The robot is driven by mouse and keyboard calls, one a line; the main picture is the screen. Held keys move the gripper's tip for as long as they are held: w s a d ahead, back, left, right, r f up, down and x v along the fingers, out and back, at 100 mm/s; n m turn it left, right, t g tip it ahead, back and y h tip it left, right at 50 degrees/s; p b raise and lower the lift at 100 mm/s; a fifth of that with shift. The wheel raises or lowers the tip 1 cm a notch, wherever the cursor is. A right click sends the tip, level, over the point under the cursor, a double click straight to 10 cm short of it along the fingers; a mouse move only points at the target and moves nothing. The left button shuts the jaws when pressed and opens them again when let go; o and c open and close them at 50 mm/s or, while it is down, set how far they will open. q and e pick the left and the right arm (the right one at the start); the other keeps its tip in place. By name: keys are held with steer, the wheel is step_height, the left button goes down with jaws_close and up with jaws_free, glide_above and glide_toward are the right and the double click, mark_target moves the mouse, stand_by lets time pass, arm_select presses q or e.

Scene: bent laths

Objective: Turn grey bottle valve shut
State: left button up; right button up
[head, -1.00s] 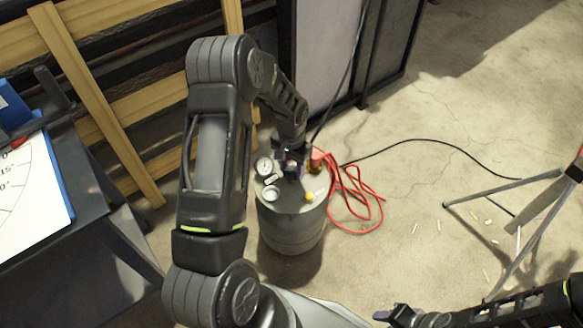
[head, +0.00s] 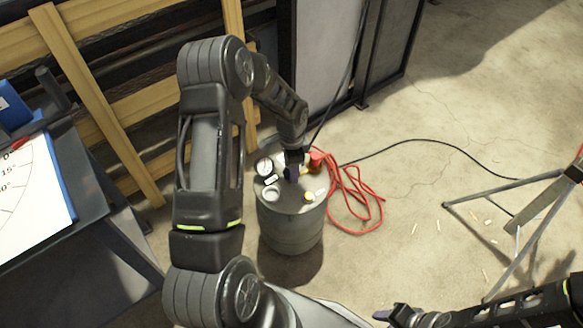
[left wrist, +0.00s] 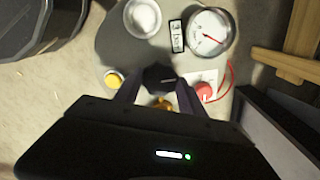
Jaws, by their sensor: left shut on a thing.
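The grey bottle (head: 290,225) stands upright on the floor, with gauges and fittings on its top. In the left wrist view, a dark valve knob (left wrist: 158,77) with a light line on it sits on the bottle top (left wrist: 112,42). My left gripper (head: 291,173) reaches down to the bottle top and is shut on the knob, one finger on each side, also in the left wrist view (left wrist: 158,88). My right gripper (head: 405,316) is at the bottom edge of the head view, away from the bottle; its jaws are not clear.
A white-faced gauge (left wrist: 208,33), a yellow fitting (left wrist: 114,78) and a red knob (left wrist: 203,91) surround the valve. A red hose (head: 358,205) lies coiled beside the bottle. A metal stand (head: 490,195) is at right.

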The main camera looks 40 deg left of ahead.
stand_by(0.4)
arm_select(q)
steer(key=o, duration=1.4)
step_height(320, 180, up, 8)
steer(key=shift+f+p, duration=0.1)
steer(key=shift+p, duration=0.65)
